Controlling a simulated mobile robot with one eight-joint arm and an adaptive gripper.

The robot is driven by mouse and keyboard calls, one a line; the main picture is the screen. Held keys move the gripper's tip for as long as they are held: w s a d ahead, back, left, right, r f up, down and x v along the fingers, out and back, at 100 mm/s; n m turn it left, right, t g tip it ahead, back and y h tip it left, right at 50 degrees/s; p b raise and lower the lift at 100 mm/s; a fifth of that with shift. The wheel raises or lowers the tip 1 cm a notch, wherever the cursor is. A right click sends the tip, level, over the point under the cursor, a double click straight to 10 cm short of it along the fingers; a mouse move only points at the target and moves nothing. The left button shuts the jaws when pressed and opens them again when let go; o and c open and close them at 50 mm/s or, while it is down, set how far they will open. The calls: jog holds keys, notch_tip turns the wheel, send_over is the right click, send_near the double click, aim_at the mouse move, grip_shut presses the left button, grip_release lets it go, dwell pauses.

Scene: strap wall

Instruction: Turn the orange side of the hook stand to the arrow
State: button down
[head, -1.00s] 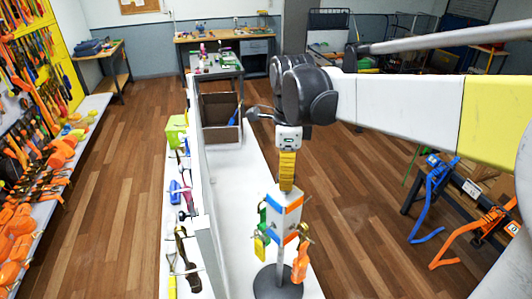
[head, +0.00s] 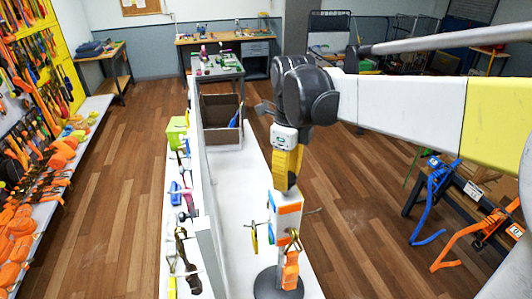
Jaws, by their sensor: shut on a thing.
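The hook stand (head: 285,225) is a white square post on a dark round base (head: 272,284), upright on the white counter. Near its top, a wide face with an orange band (head: 289,208) faces the camera, and a narrow strip of blue (head: 271,199) shows at its left edge. Hooks stick out of it. An orange strap item (head: 290,268) hangs at the front and a yellow one (head: 254,238) at the left. My gripper (head: 284,187), with yellow fingers, points down and is shut on the stand's top. I cannot make out an arrow.
A white upright panel (head: 209,245) runs along the counter left of the stand, with tools hanging on its far side.

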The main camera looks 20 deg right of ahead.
jog(key=c, duration=0.8)
grip_release()
notch_tip(320, 180, up, 12)
